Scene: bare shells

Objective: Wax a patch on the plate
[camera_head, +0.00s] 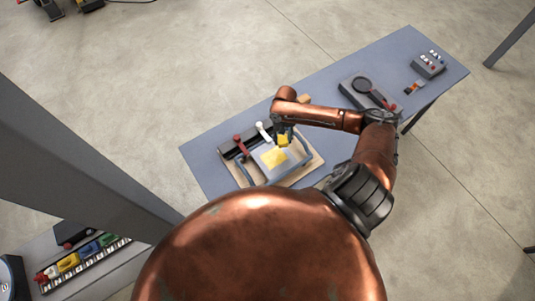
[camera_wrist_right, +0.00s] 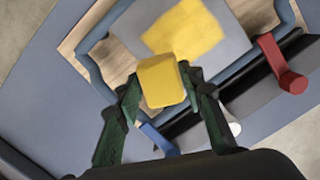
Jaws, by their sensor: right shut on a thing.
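The plate (camera_head: 267,169) is a flat grey sheet inside a blue-grey frame on a wooden board, on the blue-grey table. A yellow patch (camera_head: 273,158) lies on it; the patch also shows in the wrist view (camera_wrist_right: 190,28), beside the plate's bare grey surface (camera_wrist_right: 232,42). My right gripper (camera_head: 283,135) is over the plate's far edge. It is shut on a yellow block (camera_wrist_right: 162,82), held between its two green-black fingers. I cannot tell whether the block touches the plate. My left gripper is not in view.
A red-handled lever (camera_head: 240,145) and a white-handled lever (camera_head: 263,131) stand on the dark bar behind the plate. A dark device with a round head and red handle (camera_head: 376,98) and a grey button box (camera_head: 429,65) stand farther right. A post stands at left.

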